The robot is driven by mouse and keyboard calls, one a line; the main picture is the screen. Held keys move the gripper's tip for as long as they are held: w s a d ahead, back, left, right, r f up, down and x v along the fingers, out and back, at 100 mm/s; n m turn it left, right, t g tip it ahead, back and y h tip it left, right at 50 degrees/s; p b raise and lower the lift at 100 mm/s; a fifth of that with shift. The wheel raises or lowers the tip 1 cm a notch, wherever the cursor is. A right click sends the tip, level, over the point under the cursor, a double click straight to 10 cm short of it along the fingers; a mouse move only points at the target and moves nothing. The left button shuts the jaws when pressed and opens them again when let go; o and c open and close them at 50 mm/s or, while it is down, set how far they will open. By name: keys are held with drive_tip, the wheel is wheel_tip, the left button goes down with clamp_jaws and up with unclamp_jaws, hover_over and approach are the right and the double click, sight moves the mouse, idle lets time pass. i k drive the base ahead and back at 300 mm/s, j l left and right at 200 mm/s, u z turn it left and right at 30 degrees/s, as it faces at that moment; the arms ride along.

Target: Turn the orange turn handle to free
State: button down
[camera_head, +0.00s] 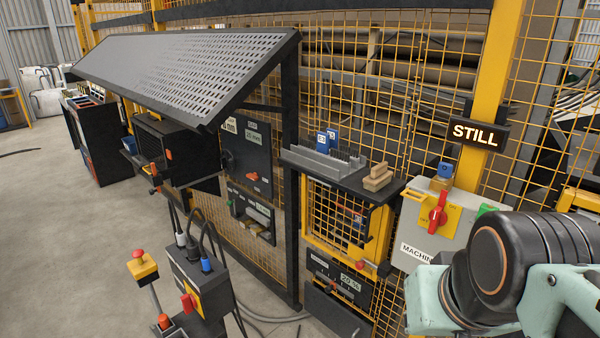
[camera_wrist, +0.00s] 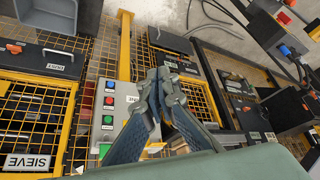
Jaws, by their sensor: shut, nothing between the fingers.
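Several orange or red handles show, and I cannot tell which is the task's turn handle. In the head view an orange handle (camera_head: 252,177) sits on a dark panel (camera_head: 240,150) on the fence. A red-orange rotary handle (camera_head: 438,215) sits on a yellow plate on the grey machine box (camera_head: 412,232). In the wrist view an orange handle (camera_wrist: 14,48) lies on a black panel at the far left. My gripper (camera_wrist: 165,80) is shut and empty, apart from these handles. The head view shows only my arm, lower right.
A grey box (camera_wrist: 104,122) with red, green and blue buttons is left of my gripper. Yellow mesh fencing (camera_head: 535,80) runs behind. A black shelf (camera_head: 345,175) holds blocks, and a perforated sloping panel (camera_head: 190,70) juts out. The floor at left (camera_head: 60,240) is clear.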

sight(254, 176)
drive_tip(key=u, duration=0.7)
drive_tip(key=i+j+u, duration=0.1)
drive_tip(key=j+u, duration=0.2)
drive_tip(key=j, duration=0.15)
drive_tip(key=i+j+u, duration=0.25)
drive_tip(key=j, duration=0.15)
drive_tip(key=i+j+u, duration=0.1)
drive_tip(key=j+u, duration=0.2)
drive_tip(key=i+j+u, duration=0.2)
drive_tip(key=j+u, duration=0.2)
drive_tip(key=i+j+u, duration=0.25)
drive_tip(key=u, duration=0.15)
drive_tip(key=i+j+u, duration=0.3)
drive_tip(key=i, duration=0.15)
drive_tip(key=i+j+u, duration=0.3)
drive_tip(key=i, duration=0.15)
drive_tip(key=i+z, duration=0.8)
drive_tip(key=i, duration=0.15)
drive_tip(key=i+z, duration=0.75)
drive_tip(key=i, duration=0.2)
drive_tip(key=i+z, duration=0.3)
drive_tip(key=i, duration=0.25)
drive_tip(key=i+j+z, duration=0.25)
drive_tip(key=i, duration=0.3)
drive_tip(key=l, duration=0.1)
